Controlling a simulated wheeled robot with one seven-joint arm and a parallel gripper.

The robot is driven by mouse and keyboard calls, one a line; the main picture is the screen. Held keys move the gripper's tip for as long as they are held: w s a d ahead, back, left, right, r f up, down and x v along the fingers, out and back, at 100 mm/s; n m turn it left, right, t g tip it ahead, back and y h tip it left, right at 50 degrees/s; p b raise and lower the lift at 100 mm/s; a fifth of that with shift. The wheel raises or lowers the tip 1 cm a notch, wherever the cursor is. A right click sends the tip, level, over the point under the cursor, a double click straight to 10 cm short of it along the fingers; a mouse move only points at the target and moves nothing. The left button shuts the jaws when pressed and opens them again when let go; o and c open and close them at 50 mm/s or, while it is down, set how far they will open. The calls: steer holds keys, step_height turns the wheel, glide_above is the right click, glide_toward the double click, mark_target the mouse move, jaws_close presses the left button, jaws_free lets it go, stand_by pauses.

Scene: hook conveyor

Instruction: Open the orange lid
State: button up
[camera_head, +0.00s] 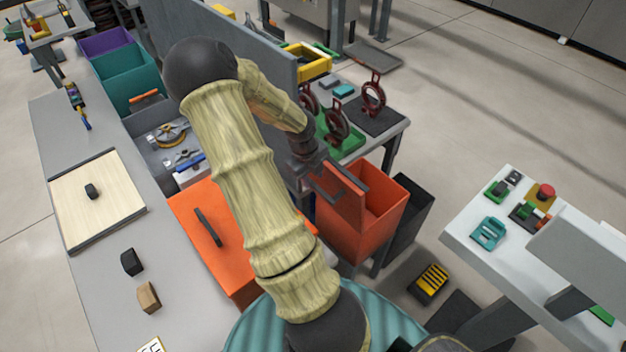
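The orange lid (184,206) lies flat and closed on an orange box set along the left bench, with a dark bar handle (207,227) on top. My arm crosses in front of its right part and hides some of it. My gripper (353,194) is to the right of the lid, well away from the handle, above the near-left rim of an open orange bin (391,210). Its two dark fingers are apart, and nothing shows between them except the orange bin behind.
A wooden board (112,205) with a dark knob and small blocks (148,297) lie on the left bench. A tall grey panel (180,25) stands behind my arm. A bench with red hooks (373,97) is beyond. A white control table (470,225) stands right.

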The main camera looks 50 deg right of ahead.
steer(key=shift+d+f, duration=0.25)
steer(key=shift+f, duration=0.95)
jaws_close()
